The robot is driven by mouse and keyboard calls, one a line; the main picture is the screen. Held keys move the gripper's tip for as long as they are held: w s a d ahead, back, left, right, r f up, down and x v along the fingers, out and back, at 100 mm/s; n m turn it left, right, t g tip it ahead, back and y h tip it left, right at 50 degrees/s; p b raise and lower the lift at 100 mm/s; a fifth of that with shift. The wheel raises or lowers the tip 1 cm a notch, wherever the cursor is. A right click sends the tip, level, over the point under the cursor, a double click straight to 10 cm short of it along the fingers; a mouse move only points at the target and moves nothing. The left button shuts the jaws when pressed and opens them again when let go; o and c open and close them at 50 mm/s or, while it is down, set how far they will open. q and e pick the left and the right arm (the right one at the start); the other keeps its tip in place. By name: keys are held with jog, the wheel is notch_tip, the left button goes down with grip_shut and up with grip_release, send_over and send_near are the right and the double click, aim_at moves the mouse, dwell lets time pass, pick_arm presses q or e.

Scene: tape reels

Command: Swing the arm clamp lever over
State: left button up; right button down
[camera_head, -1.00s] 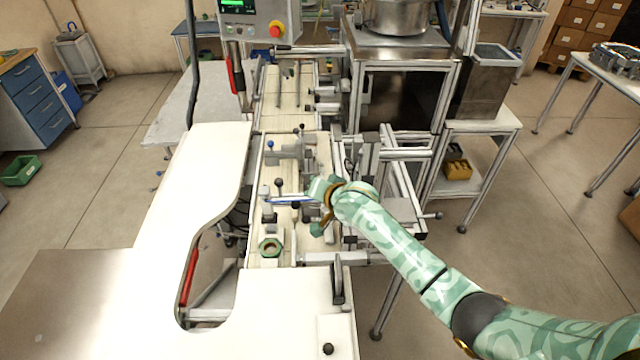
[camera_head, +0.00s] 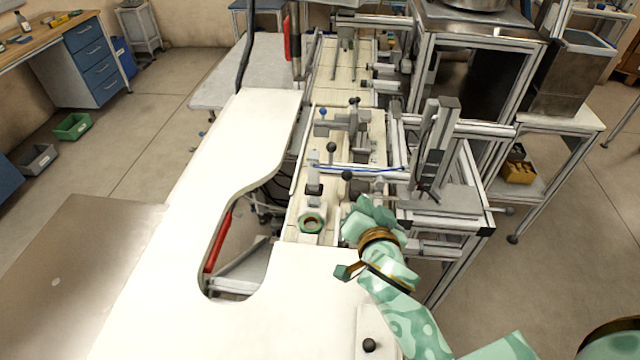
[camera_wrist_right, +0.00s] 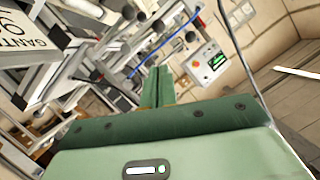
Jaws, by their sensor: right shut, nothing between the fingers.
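My right gripper (camera_head: 362,203) is shut and empty, beside the conveyor line at its right edge. Its two green fingers lie together in the right wrist view (camera_wrist_right: 157,88). Two upright levers with black ball knobs stand near it: one knob (camera_head: 347,176) just above and left of the fingers, another (camera_head: 331,147) farther back. I cannot tell for certain which is the arm clamp lever. A grey block clamp (camera_head: 314,180) stands left of them. A blue strip (camera_head: 365,168) runs across behind the nearer knob. The gripper appears apart from the levers. My left gripper is not in view.
A green hexagonal reel (camera_head: 312,222) lies on the line in front of the clamp. A grey upright fixture (camera_head: 436,150) stands right of the gripper. The white worktop (camera_head: 215,170) at left is clear. The wrist view shows a control panel (camera_wrist_right: 208,62).

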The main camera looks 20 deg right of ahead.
jog(key=r, duration=0.1)
send_near(350, 177)
jog(key=w+d+r, duration=0.2)
jog(key=w+d, duration=0.1)
jog(key=w, duration=0.1)
jog(key=shift+w+a+f, duration=0.2)
jog(key=shift+w+f, duration=0.65)
jog(key=shift+f, duration=0.2)
jog(key=shift+w+a+f, duration=0.2)
jog(key=shift+w+f, duration=0.2)
jog(key=shift+f, duration=0.1)
jog(key=shift+a+f+h+b, duration=0.2)
jog(key=shift+f+h+b, duration=0.1)
jog(key=shift+f+b, duration=0.25)
jog(key=shift+w+a+f+n+b, duration=0.15)
jog(key=shift+n+b, duration=0.2)
jog(key=shift+n, duration=0.25)
